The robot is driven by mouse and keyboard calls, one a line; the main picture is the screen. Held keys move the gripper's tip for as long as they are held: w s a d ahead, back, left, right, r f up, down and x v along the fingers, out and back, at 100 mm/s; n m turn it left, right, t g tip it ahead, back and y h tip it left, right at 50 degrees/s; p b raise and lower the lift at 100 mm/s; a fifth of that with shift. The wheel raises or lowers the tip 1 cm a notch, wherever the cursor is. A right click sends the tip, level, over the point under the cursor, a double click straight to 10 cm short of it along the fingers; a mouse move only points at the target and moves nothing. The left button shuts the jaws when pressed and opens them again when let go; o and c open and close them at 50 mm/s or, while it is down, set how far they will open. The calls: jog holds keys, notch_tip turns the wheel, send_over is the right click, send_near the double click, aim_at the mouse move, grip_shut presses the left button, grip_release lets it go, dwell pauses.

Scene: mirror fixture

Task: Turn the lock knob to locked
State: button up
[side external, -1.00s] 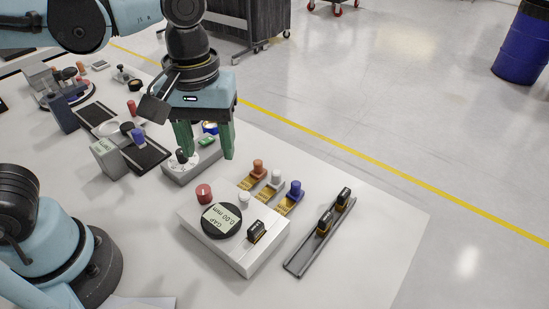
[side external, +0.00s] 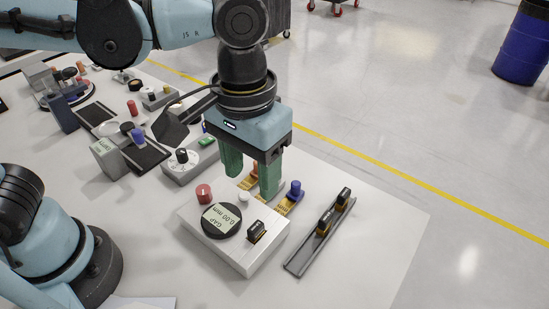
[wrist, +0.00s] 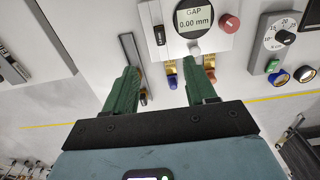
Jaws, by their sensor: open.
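The white gap fixture (side external: 236,255) has a round display (side external: 221,219) reading "GAP 0.00 mm", a red knob (side external: 203,193), a small white knob (side external: 243,196) and a black knob (side external: 256,231). I cannot tell which is the lock knob; no lock marking is readable. The red knob (wrist: 229,23), white knob (wrist: 194,48) and black knob (wrist: 159,35) also show in the wrist view. My gripper (side external: 252,182) is open and empty, fingers pointing down, behind the fixture near the coloured pegs. In the wrist view, the fixture lies beyond my fingertips (wrist: 160,66).
A blue peg (side external: 295,190) and an orange peg (wrist: 209,70) stand behind the fixture; another is hidden. A grey rail with black blocks (side external: 318,236) lies right. A dial box (side external: 182,168) stands left of my gripper. The table's front right is clear.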

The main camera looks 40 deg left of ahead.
aim_at(204, 189)
jog(key=a+n, duration=0.9)
jog(key=a, duration=0.4)
jog(key=shift+f, duration=6.35)
grip_shut()
jog(key=shift+m, duration=2.5)
grip_release()
jog(key=shift+d, duration=0.15)
